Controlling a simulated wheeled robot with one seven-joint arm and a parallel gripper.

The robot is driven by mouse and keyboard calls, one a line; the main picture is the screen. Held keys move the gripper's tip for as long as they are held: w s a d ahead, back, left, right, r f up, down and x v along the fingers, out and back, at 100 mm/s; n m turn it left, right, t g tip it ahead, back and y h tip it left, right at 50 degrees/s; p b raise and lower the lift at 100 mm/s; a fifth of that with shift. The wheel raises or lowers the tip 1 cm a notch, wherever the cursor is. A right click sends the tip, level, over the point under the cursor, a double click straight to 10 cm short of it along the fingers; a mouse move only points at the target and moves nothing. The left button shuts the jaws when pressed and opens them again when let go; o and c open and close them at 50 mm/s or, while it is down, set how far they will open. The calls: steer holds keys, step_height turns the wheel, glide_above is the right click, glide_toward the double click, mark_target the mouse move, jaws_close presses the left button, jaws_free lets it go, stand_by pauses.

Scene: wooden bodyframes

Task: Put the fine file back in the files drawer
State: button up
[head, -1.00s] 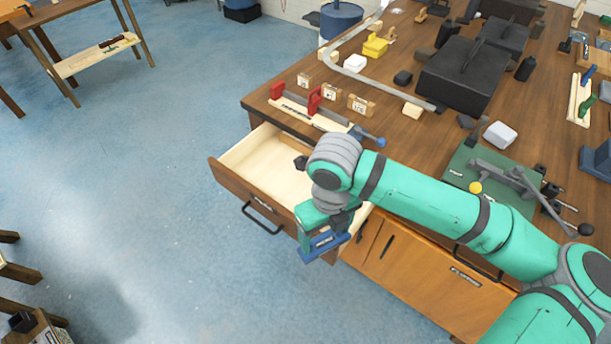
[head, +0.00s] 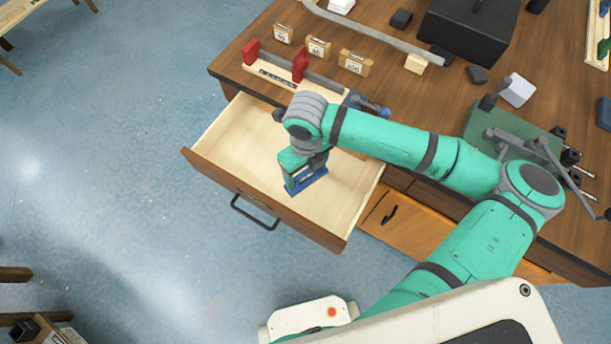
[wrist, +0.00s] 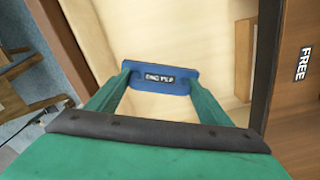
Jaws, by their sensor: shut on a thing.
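The fine file is a blue block with a dark label, seen in the wrist view (wrist: 160,77) and the head view (head: 307,181). My gripper (head: 303,176) is shut on it, with the green fingers at its two ends in the wrist view. The open drawer (head: 215,146) has pale wooden inside faces and a brown front with a dark handle. My gripper and the file are over the drawer's interior, toward its right part. I cannot tell whether the file touches the drawer floor. The part of the drawer behind my arm is hidden.
The workbench (head: 236,72) is above and behind the drawer.

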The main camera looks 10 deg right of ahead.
mark_target(307, 177)
steer(key=shift+s+f, duration=0.1)
steer(key=shift+f, duration=2.45)
steer(key=shift+f, duration=0.1)
steer(key=o, duration=1.1)
step_height(307, 177, up, 12)
steer(key=shift+r, duration=0.1)
